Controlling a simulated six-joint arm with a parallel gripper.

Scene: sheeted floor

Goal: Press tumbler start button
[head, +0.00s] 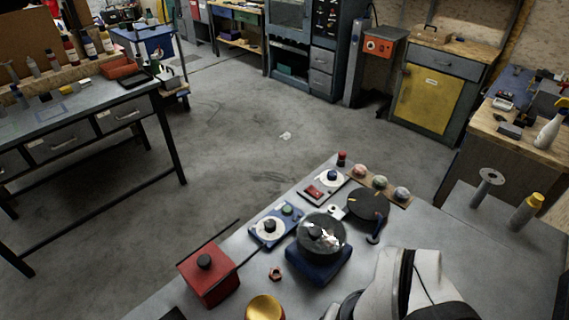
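A blue unit with a clear round bowl (322,232) holding shiny pieces stands on the grey bench in the head view; it looks like the tumbler. Left of it is a blue control panel (267,229) with a black knob on a white dial and a small green button (287,210). I cannot tell which control is the start button. My white and black arm shows at the bottom right; its gripper is not in view.
A red box with a black knob (208,274), a small copper-coloured nut (275,274) and a gold round piece (264,307) are at the front left. A dark disc (367,204) and a strip with several stones (380,182) lie behind right.

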